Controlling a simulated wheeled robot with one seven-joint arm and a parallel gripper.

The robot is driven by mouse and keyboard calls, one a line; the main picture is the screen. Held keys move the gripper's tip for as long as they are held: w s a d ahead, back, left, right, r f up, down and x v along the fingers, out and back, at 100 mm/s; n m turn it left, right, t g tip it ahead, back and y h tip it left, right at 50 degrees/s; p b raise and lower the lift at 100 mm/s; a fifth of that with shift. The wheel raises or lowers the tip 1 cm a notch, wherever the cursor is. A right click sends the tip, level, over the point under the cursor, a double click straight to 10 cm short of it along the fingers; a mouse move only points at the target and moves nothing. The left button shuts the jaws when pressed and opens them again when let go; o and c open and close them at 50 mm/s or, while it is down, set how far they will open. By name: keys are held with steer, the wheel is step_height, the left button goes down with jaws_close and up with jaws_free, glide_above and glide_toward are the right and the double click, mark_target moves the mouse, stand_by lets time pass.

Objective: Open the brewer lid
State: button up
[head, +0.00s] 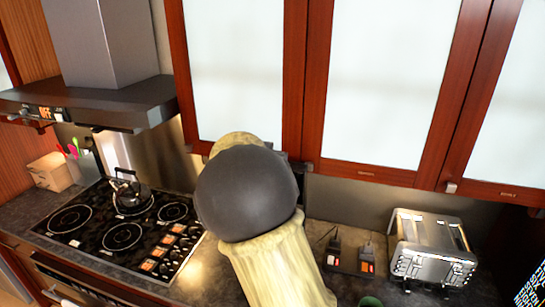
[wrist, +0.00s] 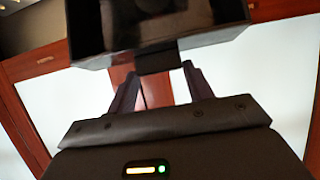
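In the wrist view a dark, box-like body with a glossy face (wrist: 150,25), probably the brewer, fills the top middle. A small dark tab (wrist: 155,62) juts from its lower edge. My gripper (wrist: 160,72) has its two fingers spread apart, with the tips close to either side of this tab. I cannot tell whether they touch it. In the head view my arm hides the gripper and most of what is behind it. Only a dark edge (head: 303,172) shows to the right of the arm, beneath the cabinets. The lid cannot be made out clearly.
Glass-fronted wall cabinets (head: 395,80) hang close above the arm. A stove (head: 122,228) with a kettle (head: 130,192) and a range hood (head: 95,102) are at left. A toaster (head: 432,245) and small dark devices (head: 350,255) stand on the counter at right.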

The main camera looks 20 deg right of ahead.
steer(key=o, duration=0.4)
steer(key=shift+w, duration=0.1)
steer(key=shift+a, duration=0.1)
steer(key=b+v, duration=0.2)
steer(key=v, duration=1.5)
